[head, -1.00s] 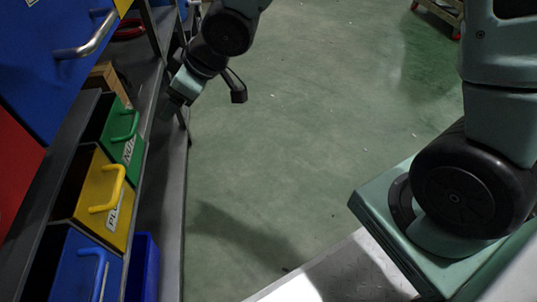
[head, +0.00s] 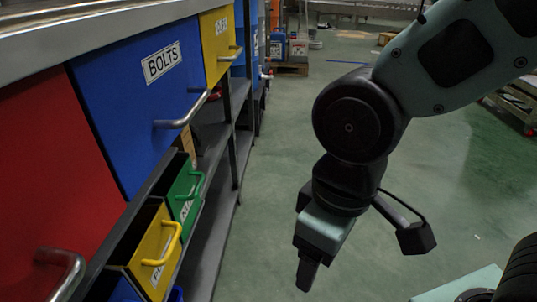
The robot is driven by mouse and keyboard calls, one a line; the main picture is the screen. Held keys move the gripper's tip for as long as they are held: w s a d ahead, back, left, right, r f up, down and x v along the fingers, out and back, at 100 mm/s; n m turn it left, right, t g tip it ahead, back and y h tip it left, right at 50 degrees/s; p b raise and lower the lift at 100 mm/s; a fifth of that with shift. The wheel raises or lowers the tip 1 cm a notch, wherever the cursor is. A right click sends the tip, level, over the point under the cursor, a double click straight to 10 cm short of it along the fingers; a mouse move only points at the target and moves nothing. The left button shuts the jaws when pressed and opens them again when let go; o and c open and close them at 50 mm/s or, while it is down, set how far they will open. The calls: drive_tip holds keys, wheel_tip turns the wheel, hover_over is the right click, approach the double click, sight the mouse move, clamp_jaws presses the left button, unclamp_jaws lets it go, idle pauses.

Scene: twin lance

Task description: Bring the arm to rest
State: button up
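My gripper (head: 308,274) hangs at the lower middle of the head view, pointing down over the green floor. Its fingers show edge-on as one dark shape, so I cannot tell whether they are open or shut. No object shows at the fingertips. My arm (head: 372,110) comes in from the upper right and bends down at a dark round joint. The gripper is apart from the shelf unit on the left, with floor between them.
At left stand a blue drawer labelled BOLTS (head: 142,98), a red drawer (head: 50,170) and a yellow drawer (head: 217,45), with protruding handles. Below are green (head: 186,190) and yellow (head: 152,250) bins. Open floor (head: 262,215) lies right of the shelves. Blue containers (head: 278,48) stand far back.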

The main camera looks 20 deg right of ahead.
wheel_tip(320, 180, up, 43)
drive_tip(key=p, duration=4.2)
drive_tip(key=shift+r, duration=0.2)
